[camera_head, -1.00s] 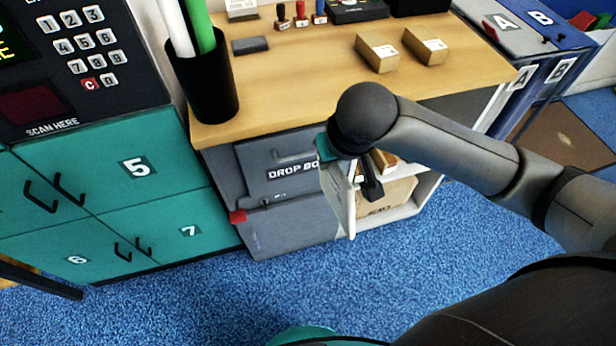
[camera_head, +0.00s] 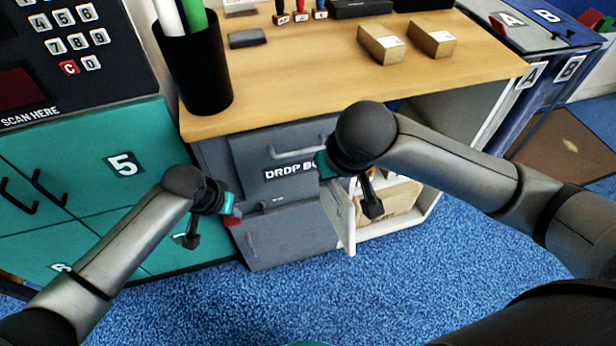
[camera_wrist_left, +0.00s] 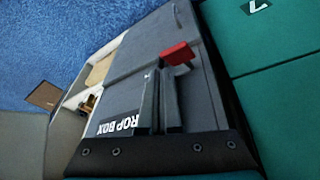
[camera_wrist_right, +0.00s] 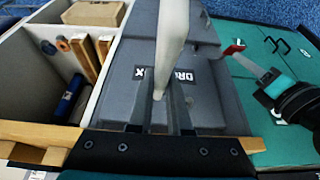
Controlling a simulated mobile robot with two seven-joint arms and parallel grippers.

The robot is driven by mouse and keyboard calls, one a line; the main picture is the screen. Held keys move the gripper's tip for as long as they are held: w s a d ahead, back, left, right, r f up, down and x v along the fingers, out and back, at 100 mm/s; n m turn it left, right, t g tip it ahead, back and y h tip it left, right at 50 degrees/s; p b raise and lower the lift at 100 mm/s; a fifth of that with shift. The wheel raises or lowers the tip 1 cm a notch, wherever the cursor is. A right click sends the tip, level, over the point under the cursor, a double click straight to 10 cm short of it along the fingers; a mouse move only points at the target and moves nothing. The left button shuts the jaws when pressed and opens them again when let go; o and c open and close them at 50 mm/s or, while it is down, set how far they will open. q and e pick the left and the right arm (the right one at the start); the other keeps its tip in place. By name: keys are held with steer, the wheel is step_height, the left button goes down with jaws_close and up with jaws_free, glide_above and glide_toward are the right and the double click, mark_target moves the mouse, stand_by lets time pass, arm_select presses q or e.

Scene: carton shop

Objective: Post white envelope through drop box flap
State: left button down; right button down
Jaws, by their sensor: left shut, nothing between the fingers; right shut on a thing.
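The grey drop box (camera_head: 290,232) stands under the counter, with a bar handle, a label and a red tab (camera_head: 233,220) at its left edge. My right gripper (camera_wrist_right: 160,92) is shut on the white envelope (camera_wrist_right: 172,40), seen nearly edge-on in the right wrist view. The envelope hangs in front of the box's right side, outside it. My left gripper (camera_wrist_left: 160,80) is shut and empty, close to the red tab (camera_wrist_left: 178,54); I cannot tell whether they touch. The right arm hides part of the label. I see no opened flap.
A wooden counter (camera_head: 290,75) above holds a black pen cup (camera_head: 195,75), stamps and two small cartons. White shelves (camera_head: 425,200) with parcels stand right of the drop box. Teal lockers (camera_head: 90,150) stand at the left. Blue floor in front is clear.

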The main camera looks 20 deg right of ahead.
arm_select(q)
steer(key=r, duration=0.1)
steer(key=w+a+r, duration=0.1)
steer(key=shift+w+r+m+y+b, duration=0.3)
steer(key=shift+r+b, duration=0.1)
steer(key=shift+a+r+g, duration=0.25)
steer(key=shift+a+g, duration=0.05)
arm_select(e)
steer(key=shift+f, duration=0.8)
